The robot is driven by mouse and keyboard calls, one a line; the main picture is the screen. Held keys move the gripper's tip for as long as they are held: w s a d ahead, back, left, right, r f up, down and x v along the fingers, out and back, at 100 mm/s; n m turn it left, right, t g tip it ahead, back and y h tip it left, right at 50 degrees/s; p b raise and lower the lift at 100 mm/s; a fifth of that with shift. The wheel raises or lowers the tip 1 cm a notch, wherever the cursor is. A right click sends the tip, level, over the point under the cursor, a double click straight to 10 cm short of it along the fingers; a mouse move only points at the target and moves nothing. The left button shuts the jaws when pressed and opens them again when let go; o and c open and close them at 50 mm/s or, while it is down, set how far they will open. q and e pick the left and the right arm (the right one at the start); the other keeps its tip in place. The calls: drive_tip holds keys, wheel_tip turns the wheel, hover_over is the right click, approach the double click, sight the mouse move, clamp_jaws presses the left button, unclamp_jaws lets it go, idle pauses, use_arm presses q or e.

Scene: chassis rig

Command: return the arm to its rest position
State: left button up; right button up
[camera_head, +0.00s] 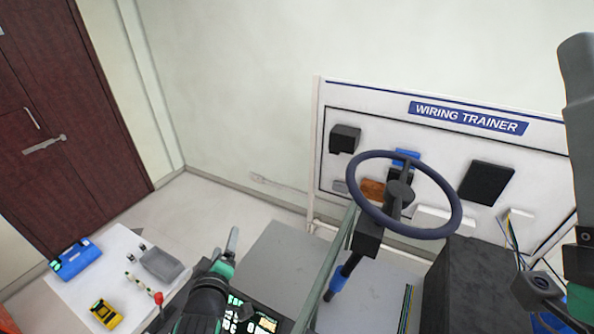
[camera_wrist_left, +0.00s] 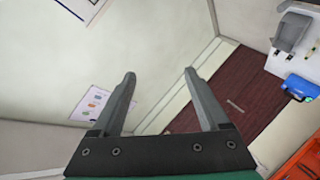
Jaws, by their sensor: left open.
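My left gripper (camera_head: 233,240) is at the bottom centre-left of the head view, above the floor between the white table and the rig. Its jaws point up and away from the camera. In the left wrist view, its two grey fingers (camera_wrist_left: 160,80) stand apart with nothing between them, so it is open and empty.
A steering wheel (camera_head: 362,200) on a column stands right of my left gripper, before the wiring trainer board (camera_head: 360,95). A white table (camera_head: 85,286) at lower left holds a blue case (camera_head: 75,258), a grey holder (camera_head: 162,264) and a yellow meter (camera_head: 105,314).

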use_arm(q)
drive_tip(key=s+a+r+m+t, duration=0.1)
drive_tip(key=s+r+t, duration=0.25)
drive_tip(key=r, duration=1.15)
drive_tip(key=s+a+r+m+t, duration=0.1)
drive_tip(key=s+r+m+t, duration=0.3)
drive_tip(key=r, duration=1.1)
drive_tip(key=s+d+r+m+t+h, duration=0.1)
drive_tip(key=s+r+m+t+h, duration=0.2)
drive_tip(key=s+r, duration=1)
drive_tip(key=m+t, duration=0.3)
drive_tip(key=shift+s+d+r+m+h, duration=0.25)
drive_tip(key=shift+s+d+m+h, duration=0.05)
drive_tip(key=shift+m+h, duration=0.1)
